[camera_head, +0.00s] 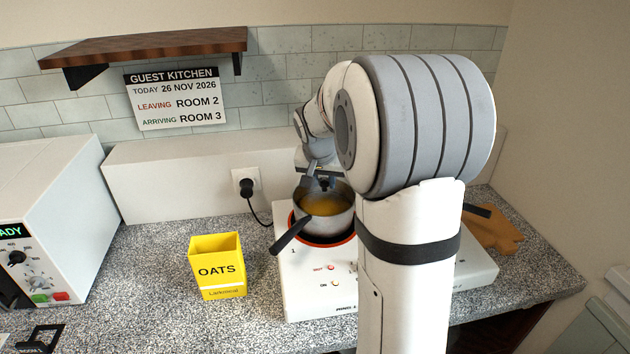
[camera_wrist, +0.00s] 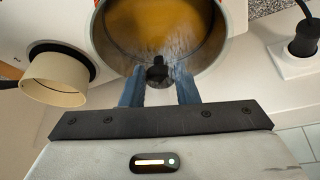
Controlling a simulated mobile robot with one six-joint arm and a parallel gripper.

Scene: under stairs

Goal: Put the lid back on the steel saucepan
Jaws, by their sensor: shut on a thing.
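The steel saucepan (camera_head: 325,222) stands on the left hotplate of the white hob, with orange-yellow contents and a dark handle pointing front left. In the wrist view the pan (camera_wrist: 98,40) is at the top. My gripper (camera_wrist: 159,82) has its two blue-grey fingers on either side of a black knob (camera_wrist: 157,70) and is shut on it. In the head view my gripper (camera_head: 325,183) is over the pan's back part. The lid looks like clear glass; pale streaks show by the knob, but its edge is hard to make out. I cannot tell whether it touches the rim.
A cream pan (camera_wrist: 52,85) is near the saucepan. The white hob (camera_head: 305,285) has an orange ring around the saucepan's base and a red light. A yellow oats box (camera_head: 218,268) stands left; a plugged cable (camera_head: 258,215) runs behind. A wooden shelf (camera_head: 150,45) hangs above left.

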